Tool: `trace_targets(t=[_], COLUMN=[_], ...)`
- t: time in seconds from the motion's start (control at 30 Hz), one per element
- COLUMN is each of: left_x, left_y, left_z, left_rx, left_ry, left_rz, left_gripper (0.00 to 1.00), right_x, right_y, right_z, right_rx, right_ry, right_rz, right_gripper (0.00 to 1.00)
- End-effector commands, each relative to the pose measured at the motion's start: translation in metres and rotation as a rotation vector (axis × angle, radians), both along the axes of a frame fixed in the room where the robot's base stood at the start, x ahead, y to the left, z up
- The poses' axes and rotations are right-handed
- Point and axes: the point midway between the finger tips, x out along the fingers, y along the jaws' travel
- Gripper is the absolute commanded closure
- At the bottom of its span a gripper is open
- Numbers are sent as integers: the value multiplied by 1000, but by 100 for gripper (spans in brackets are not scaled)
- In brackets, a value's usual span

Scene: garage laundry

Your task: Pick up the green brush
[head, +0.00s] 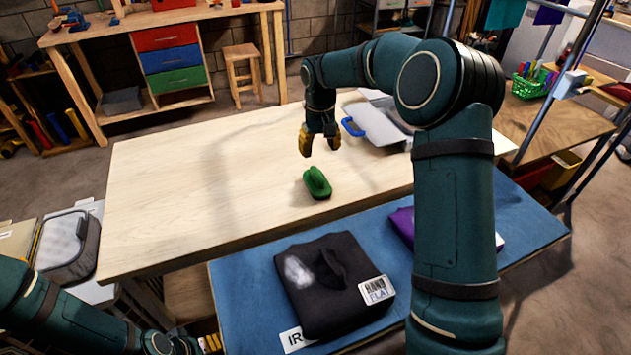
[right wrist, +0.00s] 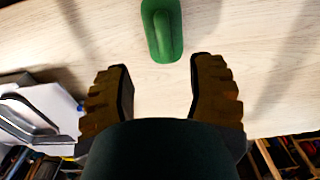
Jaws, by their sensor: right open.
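The green brush (head: 317,183) lies on the light wooden table, near its front edge, with its handle side up.
A blue mat (head: 240,290) in front holds a folded dark garment (head: 330,305) and a purple one (head: 403,222) partly behind my right arm. A grey board with a blue handle (head: 353,127) lies on the table's right. The table's left half (head: 170,190) is clear.

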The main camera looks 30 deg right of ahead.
Motion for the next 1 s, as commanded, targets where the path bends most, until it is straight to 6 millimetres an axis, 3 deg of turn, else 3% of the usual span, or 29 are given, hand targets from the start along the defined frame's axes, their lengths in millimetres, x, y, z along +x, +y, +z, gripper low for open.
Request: trace_targets(t=[0.03,0.2,0.53,0.8,1.0], left_x=[1,2,3,6,6], left_y=[0,0,0,1,1], left_z=[-4,-10,-14,-26,-27], left_rx=[0,1,1,3,3], left_ry=[-2,-5,-8,-14,-14], left_rz=[1,1,2,3,4], left_gripper=[0,0,0,0,0], right_x=[-1,0,0,0,1], right_y=[0,0,2,6,6], right_z=[-13,-40,-59,-97,-102], right_rx=[0,-1,0,0,0], right_ry=[3,1,0,2,-1], right_rz=[0,1,0,1,0], right_gripper=[45,45,45,45,45])
